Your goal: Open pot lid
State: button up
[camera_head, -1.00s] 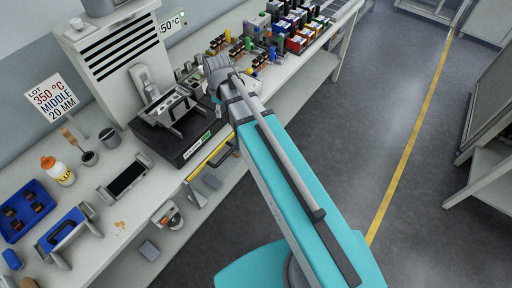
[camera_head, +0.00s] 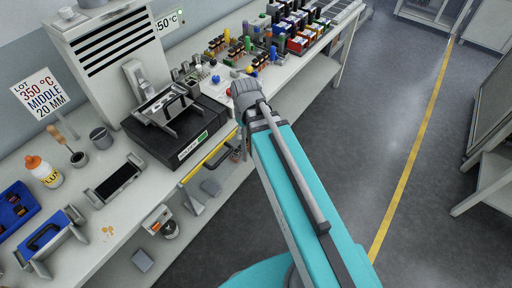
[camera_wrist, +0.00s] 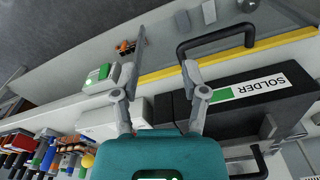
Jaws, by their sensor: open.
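The black solder unit (camera_head: 172,147) stands on the bench, with a metal frame and black bar handle (camera_head: 178,104) on top, which I take to be the pot lid. The wrist view shows the unit's black body (camera_wrist: 238,110) with its SOLDER label, and a black handle (camera_wrist: 255,162) at the lower edge, partly cut off. A second black handle (camera_wrist: 216,38) crosses the yellow strip at the unit's front. My gripper (camera_wrist: 163,50) is open and empty, with its fingers beside the front of the unit. In the head view my wrist hides the fingers.
A tall vented machine (camera_head: 108,50) stands behind the unit. Coloured component bins (camera_head: 300,35) crowd the bench at the right. The floor on the right is open.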

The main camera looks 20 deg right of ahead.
jog(key=shift+s+d+f+m+b, duration=0.7)
jog(key=shift+s+f+m, duration=0.15)
jog(key=shift+f+m, duration=0.05)
jog(key=shift+s+d+f+m+b, duration=0.65)
jog(key=shift+s+f+m+b, duration=0.05)
jog(key=shift+s+f+m, duration=0.2)
jog(key=shift+w+r, duration=0.1)
notch_tip(320, 180, up, 24)
jog(key=m+t+y+p, duration=0.1)
jog(key=m+p, duration=0.9)
jog(key=p, duration=1.3)
send_over(174, 99)
jog(key=s+d, duration=0.2)
jog(key=shift+a+f+m, duration=0.2)
jog(key=shift+a+m, duration=0.05)
jog(key=shift+m, duration=0.05)
jog(key=shift+f, duration=0.15)
jog(key=f+b, duration=0.4)
jog(key=w+a+f+b, duration=0.1)
jog(key=f+b, duration=0.4)
jog(key=w+f+b, duration=0.1)
jog(key=f+b, duration=0.3)
jog(key=shift+w+a+f, duration=0.1)
jog(key=shift+a+f, duration=0.05)
jog(key=shift+a, duration=0.15)
